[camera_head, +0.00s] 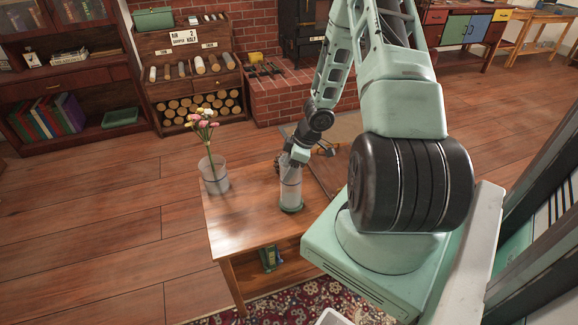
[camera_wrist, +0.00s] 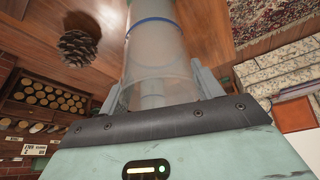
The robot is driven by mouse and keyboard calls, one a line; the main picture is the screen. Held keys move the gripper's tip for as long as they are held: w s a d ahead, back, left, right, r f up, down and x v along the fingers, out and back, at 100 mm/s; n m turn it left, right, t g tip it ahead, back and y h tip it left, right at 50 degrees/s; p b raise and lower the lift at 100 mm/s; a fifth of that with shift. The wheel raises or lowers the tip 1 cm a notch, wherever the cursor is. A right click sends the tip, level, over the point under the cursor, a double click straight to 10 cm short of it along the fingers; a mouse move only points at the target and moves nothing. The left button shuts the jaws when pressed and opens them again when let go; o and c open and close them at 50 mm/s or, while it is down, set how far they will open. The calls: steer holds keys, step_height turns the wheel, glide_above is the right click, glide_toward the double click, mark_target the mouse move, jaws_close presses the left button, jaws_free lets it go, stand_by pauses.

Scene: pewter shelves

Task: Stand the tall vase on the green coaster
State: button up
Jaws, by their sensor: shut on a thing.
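The tall vase (camera_head: 291,185) is a clear, slim cylinder standing upright at the right side of the small wooden table. My gripper (camera_head: 292,162) is shut on its upper part from above. In the wrist view my gripper's fingers (camera_wrist: 156,88) sit on either side of the vase (camera_wrist: 158,55), which shows a blue band near its far end. The green coaster (camera_head: 291,209) shows as a rim around the vase's foot. The vase is over the coaster; I cannot tell whether its foot touches it. Most of the coaster is hidden under the vase.
A wider clear vase with flowers (camera_head: 214,177) stands at the table's left back. A pine cone (camera_wrist: 77,48) lies on the tabletop beside the held vase. The front left of the wooden table (camera_head: 240,226) is clear. A patterned rug (camera_head: 305,302) lies in front.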

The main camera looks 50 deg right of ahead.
steer(key=o, duration=1.7)
steer(key=p+v, duration=0.6)
steer(key=v, duration=1.1)
steer(key=shift+r, duration=0.2)
